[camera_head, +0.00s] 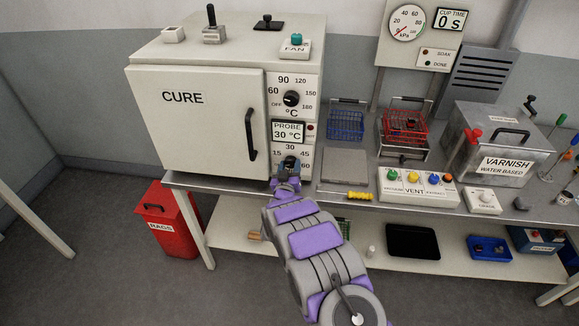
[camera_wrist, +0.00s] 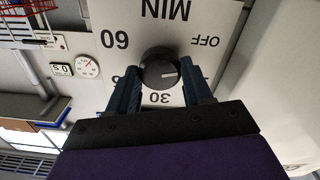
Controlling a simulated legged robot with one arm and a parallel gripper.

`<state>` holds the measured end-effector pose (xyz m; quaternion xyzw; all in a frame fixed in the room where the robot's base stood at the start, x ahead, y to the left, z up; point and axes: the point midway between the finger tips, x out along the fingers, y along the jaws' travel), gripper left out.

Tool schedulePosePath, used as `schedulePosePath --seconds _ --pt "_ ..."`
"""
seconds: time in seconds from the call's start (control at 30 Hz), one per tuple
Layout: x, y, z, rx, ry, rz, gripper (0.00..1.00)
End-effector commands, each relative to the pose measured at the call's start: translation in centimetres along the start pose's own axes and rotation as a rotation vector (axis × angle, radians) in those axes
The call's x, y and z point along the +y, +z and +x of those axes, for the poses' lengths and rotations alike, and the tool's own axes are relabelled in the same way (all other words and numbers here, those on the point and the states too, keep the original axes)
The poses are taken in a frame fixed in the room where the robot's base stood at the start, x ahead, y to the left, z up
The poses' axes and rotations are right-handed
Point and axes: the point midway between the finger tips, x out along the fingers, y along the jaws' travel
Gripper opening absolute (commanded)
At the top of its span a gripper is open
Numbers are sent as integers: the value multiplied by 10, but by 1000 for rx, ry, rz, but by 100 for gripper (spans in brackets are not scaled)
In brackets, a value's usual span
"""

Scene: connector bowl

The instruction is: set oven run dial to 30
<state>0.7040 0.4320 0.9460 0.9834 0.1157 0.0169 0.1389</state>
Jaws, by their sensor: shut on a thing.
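The oven run dial is a round dark knob on the white panel below the probe display. It shows upside down in the wrist view (camera_wrist: 155,72). Its white mark points right there, between OFF and 30, towards the finger that hides the 15. The 30 (camera_wrist: 160,98) shows just below the knob. My gripper (camera_wrist: 160,76) has its two blue-grey fingers on either side of the knob, shut on it. In the head view my gripper (camera_head: 289,168) covers most of the dial, below the 30 label (camera_head: 290,147).
The oven (camera_head: 200,110) has its CURE door shut, with a black handle (camera_head: 250,134) left of the panel. The °C dial (camera_head: 291,98) and probe display (camera_head: 288,132) are above. A yellow-handled tool (camera_head: 359,196) lies near the bench edge, right of my arm.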

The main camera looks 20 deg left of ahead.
Motion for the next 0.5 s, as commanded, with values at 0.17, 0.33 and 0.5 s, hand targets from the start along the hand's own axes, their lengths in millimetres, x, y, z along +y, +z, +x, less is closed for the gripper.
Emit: schedulePosePath --seconds 0.17,0.33,0.5 --pt "-2 4 -2 -9 -6 165 19" --pt "-3 4 -2 -10 -7 326 19" --pt "-3 5 -2 -11 -6 487 19"
